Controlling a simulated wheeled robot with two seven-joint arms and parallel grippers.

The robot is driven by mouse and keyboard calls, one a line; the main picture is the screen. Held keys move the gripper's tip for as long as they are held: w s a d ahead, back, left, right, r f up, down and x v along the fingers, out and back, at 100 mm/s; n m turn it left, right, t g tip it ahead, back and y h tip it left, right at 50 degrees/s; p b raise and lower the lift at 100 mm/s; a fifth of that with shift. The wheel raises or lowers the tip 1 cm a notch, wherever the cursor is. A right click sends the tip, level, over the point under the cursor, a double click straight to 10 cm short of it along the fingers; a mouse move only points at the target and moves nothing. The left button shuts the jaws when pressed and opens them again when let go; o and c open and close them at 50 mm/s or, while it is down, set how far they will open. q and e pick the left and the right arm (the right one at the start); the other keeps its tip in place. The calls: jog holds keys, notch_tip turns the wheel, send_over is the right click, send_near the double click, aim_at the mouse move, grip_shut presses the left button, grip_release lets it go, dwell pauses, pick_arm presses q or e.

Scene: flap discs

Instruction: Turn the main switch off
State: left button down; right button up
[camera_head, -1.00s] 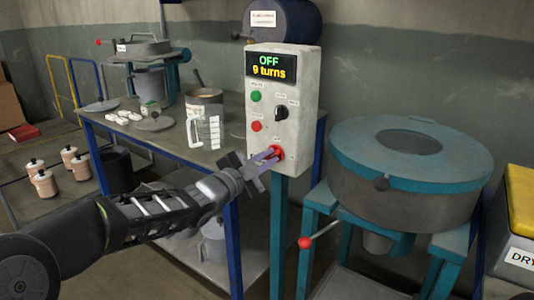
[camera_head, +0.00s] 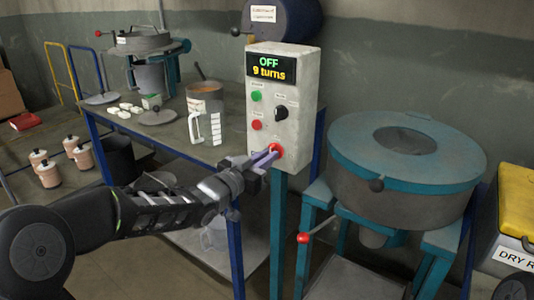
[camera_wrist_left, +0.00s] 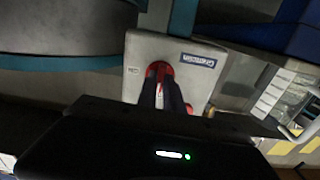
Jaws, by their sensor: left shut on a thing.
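The grey control box (camera_head: 282,110) stands on a teal post and its display (camera_head: 271,68) reads "OFF" and "9 turns". It carries a green button (camera_head: 256,96), a red button (camera_head: 257,125), a black rotary knob (camera_head: 281,114) and, low on the front, a red main switch (camera_head: 276,149). My left gripper (camera_head: 268,158) is shut on the red switch. In the left wrist view the fingers (camera_wrist_left: 164,98) reach to the red switch (camera_wrist_left: 159,70), partly hiding it. My right gripper is not in view.
A round teal-topped machine (camera_head: 410,150) stands right of the box, with a red-knobbed lever (camera_head: 303,238). A yellow-lidded bin (camera_head: 520,205) is at the right edge.

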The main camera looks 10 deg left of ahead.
pick_arm(q)
jog(key=shift+n, duration=0.3)
jog(key=c, duration=1.5)
grip_release()
jog(key=v, duration=0.7)
jog(key=shift+s+a+p, duration=0.1)
jog(key=shift+s+p, duration=0.25)
